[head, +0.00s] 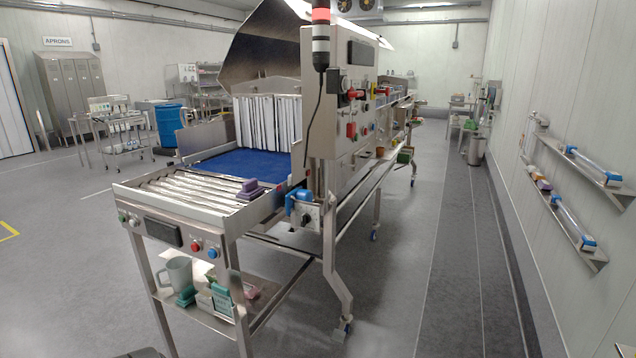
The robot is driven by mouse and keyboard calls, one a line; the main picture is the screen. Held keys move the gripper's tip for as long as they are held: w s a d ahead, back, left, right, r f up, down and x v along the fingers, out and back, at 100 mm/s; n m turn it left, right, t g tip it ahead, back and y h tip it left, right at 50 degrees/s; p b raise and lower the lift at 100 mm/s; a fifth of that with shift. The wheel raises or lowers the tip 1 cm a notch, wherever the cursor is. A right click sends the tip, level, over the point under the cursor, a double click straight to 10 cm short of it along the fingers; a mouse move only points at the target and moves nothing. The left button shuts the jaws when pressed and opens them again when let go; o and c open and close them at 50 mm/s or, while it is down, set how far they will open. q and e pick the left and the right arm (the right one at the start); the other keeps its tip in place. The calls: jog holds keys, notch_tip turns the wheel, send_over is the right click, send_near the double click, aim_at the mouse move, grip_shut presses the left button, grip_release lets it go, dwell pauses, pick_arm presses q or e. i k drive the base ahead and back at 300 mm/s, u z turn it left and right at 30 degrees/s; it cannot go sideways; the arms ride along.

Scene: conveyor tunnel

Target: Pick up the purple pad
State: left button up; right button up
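A small purple pad (250,188) lies at the right end of the metal roller bed (190,188), close to the side rail of the conveyor machine. It looks like a block with a darker, wider base. Neither of my grippers is in the head view, and nothing touches the pad from above.
A blue belt (243,162) runs under white strip curtains (268,122) behind the rollers. A lower shelf (210,312) holds a jug (179,274) and small boxes. Wall shelves (590,165) are at right. Grey floor (425,270) is open right of the machine.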

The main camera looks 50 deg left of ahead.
aim_at(250, 189)
jog(key=u, duration=0.05)
jog(key=i, duration=1.05)
jog(key=u, duration=1.05)
jog(key=i, duration=0.9)
jog(key=u, duration=0.75)
